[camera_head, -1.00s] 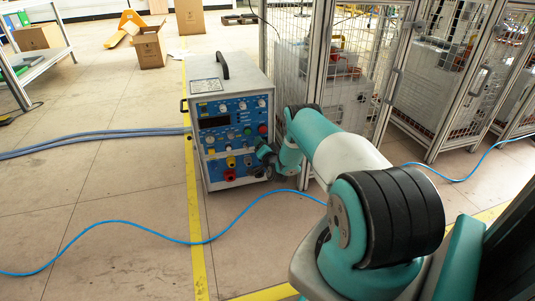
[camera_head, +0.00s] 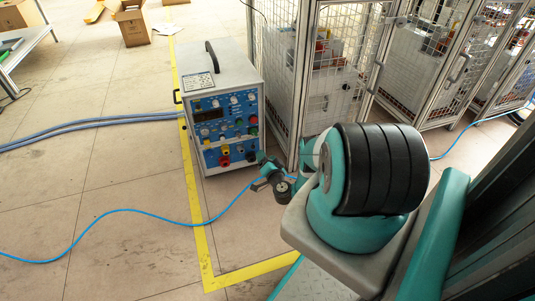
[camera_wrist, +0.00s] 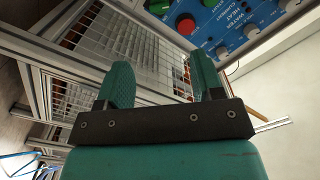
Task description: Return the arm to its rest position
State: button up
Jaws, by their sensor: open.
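The induction heater (camera_head: 222,115) is a grey box with a blue front panel of knobs and sockets and a black top handle. It stands on the floor left of my arm in the head view. In the wrist view, part of its blue panel (camera_wrist: 232,28) with a red knob shows at the upper right, tilted. My gripper (camera_wrist: 160,68) has two teal fingers spread apart with nothing between them. The fingers are apart from the panel. In the head view, my folded arm hides part of the gripper end, low and to the right of the heater.
A wire mesh cage (camera_head: 325,85) stands just behind and right of the heater, with more cages further right. A blue cable (camera_head: 130,211) crosses the floor. A yellow line (camera_head: 196,200) runs along the left side. A cardboard box (camera_head: 131,22) is at the back. The left floor is mostly clear.

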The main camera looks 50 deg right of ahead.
jog(key=shift+s+a, duration=0.35)
jog(key=shift+s, duration=0.2)
